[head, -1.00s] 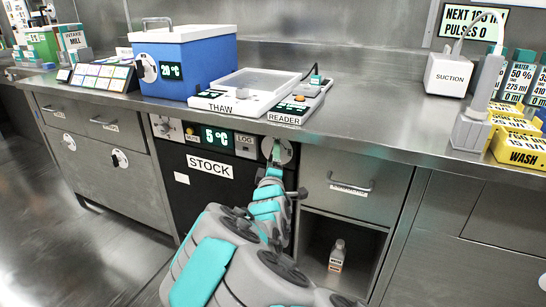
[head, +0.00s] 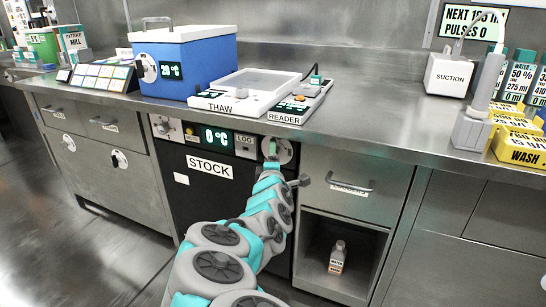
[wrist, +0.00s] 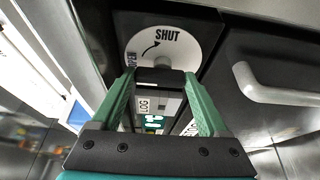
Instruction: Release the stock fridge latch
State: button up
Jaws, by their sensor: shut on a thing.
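The stock fridge (head: 205,215) is a dark door labelled STOCK under the counter, and it looks closed. Its latch (head: 284,152) is a round pale dial at the top right of the fridge. In the wrist view the latch dial (wrist: 170,42) shows SHUT, OPEN and a curved arrow. My gripper (head: 271,158) is at the dial from below. In the wrist view my gripper (wrist: 160,78) has its green fingers shut on the dark latch handle in front of the dial. The fingers partly cover the handle and the OPEN mark.
The fridge display (head: 215,137) reads 0 °C, beside the LOG button (head: 245,142). A drawer handle (head: 350,186) juts out right of the latch. An open cubby below it holds a small bottle (head: 337,258). The counter edge (head: 240,119) overhangs the latch.

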jog(key=o, duration=1.2)
jog(key=shift+a, duration=0.1)
jog(key=shift+o, duration=0.2)
jog(key=s+b, duration=0.1)
jog(key=s, duration=0.6)
jog(key=shift+s+d, duration=0.2)
jog(key=shift+s, duration=0.2)
jog(key=shift+d, duration=0.1)
